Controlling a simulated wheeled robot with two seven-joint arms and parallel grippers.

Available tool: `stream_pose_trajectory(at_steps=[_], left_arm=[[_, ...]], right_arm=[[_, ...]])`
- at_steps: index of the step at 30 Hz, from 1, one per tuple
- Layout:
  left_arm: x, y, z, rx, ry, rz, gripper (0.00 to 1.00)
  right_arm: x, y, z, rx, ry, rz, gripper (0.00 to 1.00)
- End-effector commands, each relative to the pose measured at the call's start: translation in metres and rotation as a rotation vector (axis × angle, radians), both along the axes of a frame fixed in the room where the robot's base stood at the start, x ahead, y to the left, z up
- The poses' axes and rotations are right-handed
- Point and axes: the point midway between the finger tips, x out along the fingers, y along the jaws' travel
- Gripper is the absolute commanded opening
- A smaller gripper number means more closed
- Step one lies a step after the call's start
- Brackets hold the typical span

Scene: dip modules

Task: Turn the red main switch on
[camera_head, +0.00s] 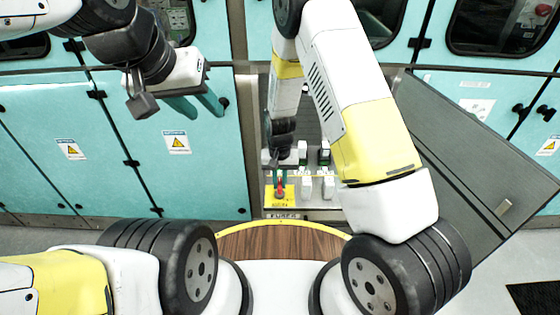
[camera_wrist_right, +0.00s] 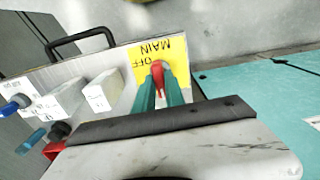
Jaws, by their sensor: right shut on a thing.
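The red main switch (camera_head: 280,188) sits on a yellow plate (camera_head: 289,200) at the lower left of the module panel in the head view. In the right wrist view the red switch (camera_wrist_right: 158,73) shows between teal fingertips, on the yellow plate (camera_wrist_right: 146,52) marked MAIN and OFF, which appears upside down. My right gripper (camera_wrist_right: 160,92) is shut on the switch, one finger on each side. The fingers cover part of the handle, so its exact angle is hard to tell. My left gripper (camera_head: 206,112) is raised in front of the teal cabinets, open and empty.
White modules (camera_head: 306,187) stand right of the switch; they also show in the wrist view (camera_wrist_right: 102,90). A grey open door (camera_head: 480,150) stands to the right. Teal cabinets (camera_head: 180,185) line the left. A black handle (camera_wrist_right: 80,40) sticks out at the panel's edge.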

Motion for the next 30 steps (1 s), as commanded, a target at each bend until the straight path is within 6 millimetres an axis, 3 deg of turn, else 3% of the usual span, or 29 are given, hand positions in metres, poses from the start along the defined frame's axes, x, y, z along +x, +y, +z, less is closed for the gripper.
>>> stream_pose_trajectory(at_steps=[2, 3, 6, 17, 30], left_arm=[[0.0, 0.0, 0.0, 0.0, 0.0, 0.0, 0.36], [0.0, 0.0, 0.0, 0.0, 0.0, 0.0, 0.36], [0.0, 0.0, 0.0, 0.0, 0.0, 0.0, 0.36], [0.0, 0.0, 0.0, 0.0, 0.0, 0.0, 0.36], [0.0, 0.0, 0.0, 0.0, 0.0, 0.0, 0.36]], right_arm=[[0.002, 0.0, 0.001, 0.001, -0.004, 0.002, 0.0], [0.001, 0.0, 0.001, 0.001, -0.004, 0.002, 0.22], [0.001, 0.0, 0.001, 0.0, -0.003, 0.001, 0.36], [0.001, 0.0, 0.006, 0.001, -0.003, 0.0, 0.36], [0.001, 0.0, 0.071, 0.001, -0.004, -0.001, 0.36]])
